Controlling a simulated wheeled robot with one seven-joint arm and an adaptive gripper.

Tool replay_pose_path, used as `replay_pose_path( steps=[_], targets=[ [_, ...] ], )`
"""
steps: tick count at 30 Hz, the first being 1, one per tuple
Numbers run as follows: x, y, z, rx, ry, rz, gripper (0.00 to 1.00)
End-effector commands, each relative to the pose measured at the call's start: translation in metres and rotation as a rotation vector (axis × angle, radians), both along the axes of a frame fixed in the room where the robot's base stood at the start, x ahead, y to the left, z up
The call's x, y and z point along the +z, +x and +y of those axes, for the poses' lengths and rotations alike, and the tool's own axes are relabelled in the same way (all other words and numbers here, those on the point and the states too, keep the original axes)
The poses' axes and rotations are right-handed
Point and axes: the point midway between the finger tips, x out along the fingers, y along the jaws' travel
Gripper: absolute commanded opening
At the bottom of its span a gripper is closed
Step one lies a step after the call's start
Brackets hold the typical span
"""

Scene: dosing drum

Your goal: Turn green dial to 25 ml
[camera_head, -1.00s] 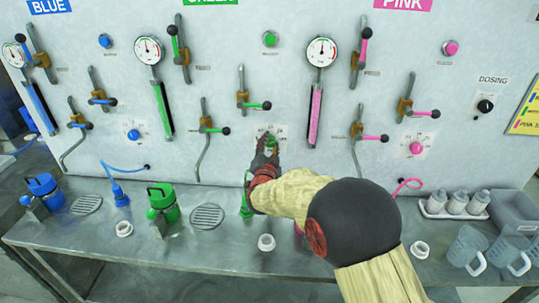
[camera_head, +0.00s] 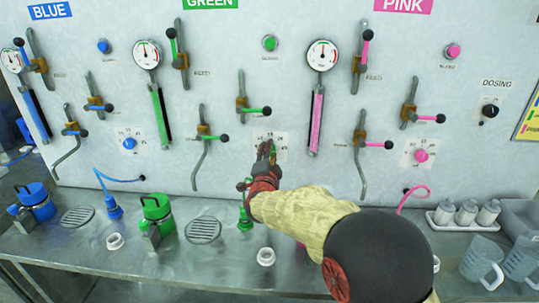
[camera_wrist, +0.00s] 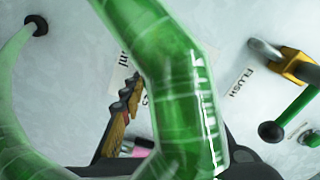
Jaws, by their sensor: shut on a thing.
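The green dial (camera_head: 275,151) is on the panel, in front of a white scale plate (camera_head: 283,141). Most of it is hidden behind my gripper (camera_head: 266,150), and its pointer cannot be read. My gripper is at the plate with its fingers closed around the dial. In the wrist view, a jagged finger pad (camera_wrist: 124,112) shows beside the scale, where "ml" and "25" can be partly read. A green translucent hose (camera_wrist: 175,60) crosses close in front of that camera and hides the dial there.
Green-handled valves (camera_head: 254,110) sit just above and to the left of the gripper. A green hose nozzle (camera_head: 245,220) stands on the shelf below. Pink valves (camera_head: 375,144) and a pink dial (camera_head: 421,156) are to the right. A white cap (camera_head: 265,256) lies on the shelf.

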Motion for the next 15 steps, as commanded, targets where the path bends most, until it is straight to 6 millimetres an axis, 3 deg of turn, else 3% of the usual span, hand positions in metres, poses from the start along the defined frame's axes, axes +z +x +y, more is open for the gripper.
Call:
replay_pose_path(
  steps=[6,7,15],
  targets=[
    [-0.0001,0.0001,-0.0005,-0.001,0.0,0.0,0.06],
    [-0.0001,0.0001,-0.0005,-0.001,0.0,0.0,0.32],
    [-0.0001,0.0001,-0.0003,-0.001,-0.001,0.0,0.47]
  ],
)
